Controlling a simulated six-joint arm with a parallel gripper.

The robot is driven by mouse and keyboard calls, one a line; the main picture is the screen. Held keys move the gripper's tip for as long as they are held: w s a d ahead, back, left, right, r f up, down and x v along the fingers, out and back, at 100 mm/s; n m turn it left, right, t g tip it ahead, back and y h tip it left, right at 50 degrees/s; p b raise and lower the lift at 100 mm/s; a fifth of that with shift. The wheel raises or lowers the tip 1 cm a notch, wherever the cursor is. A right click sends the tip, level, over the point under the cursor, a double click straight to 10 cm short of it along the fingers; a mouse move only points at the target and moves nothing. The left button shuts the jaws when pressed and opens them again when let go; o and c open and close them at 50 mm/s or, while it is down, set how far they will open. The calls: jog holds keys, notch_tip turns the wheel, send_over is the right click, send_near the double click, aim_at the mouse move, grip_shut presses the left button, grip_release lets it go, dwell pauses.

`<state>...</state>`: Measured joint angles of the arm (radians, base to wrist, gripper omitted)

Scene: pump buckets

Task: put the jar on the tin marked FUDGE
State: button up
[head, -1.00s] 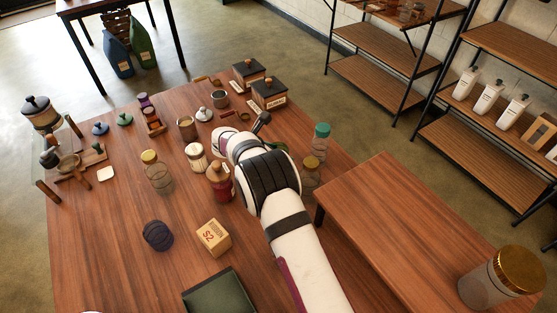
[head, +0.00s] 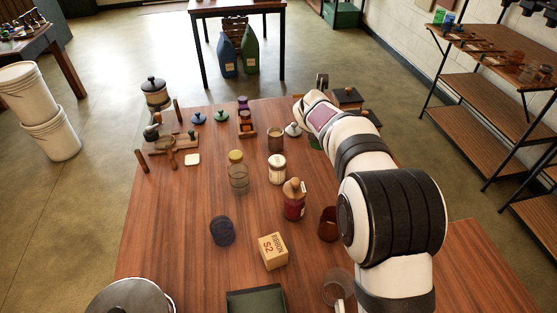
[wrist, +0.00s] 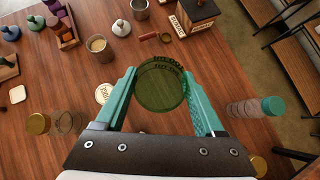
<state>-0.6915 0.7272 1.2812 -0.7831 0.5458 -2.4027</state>
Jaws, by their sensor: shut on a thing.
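The jar (wrist: 160,90) is a round, see-through green thing with dark lettering by its far rim. It sits between the teal fingers of my gripper (wrist: 163,84) in the wrist view, shut on its sides. In the head view my arm hides most of it; a green bit (head: 314,143) shows below the wrist. In the wrist view a labelled tin (wrist: 196,14) is ahead and right of the jar; I cannot read FUDGE surely.
The table's right edge lies close to the tins.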

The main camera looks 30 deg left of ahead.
jog(key=a+f, duration=0.2)
jog(key=a, duration=0.1)
jog(key=s+a+f, duration=0.1)
jog(key=a+f, duration=0.1)
jog(key=a, duration=0.2)
jog(key=s+a+f, duration=0.1)
jog(key=a+f, duration=0.1)
jog(key=a, duration=0.2)
jog(key=shift+s+a+f, duration=0.2)
jog(key=shift+s+f, duration=0.05)
jog(key=shift+f, duration=0.1)
jog(key=shift+a+f, duration=0.1)
jog(key=shift+f, duration=1.9)
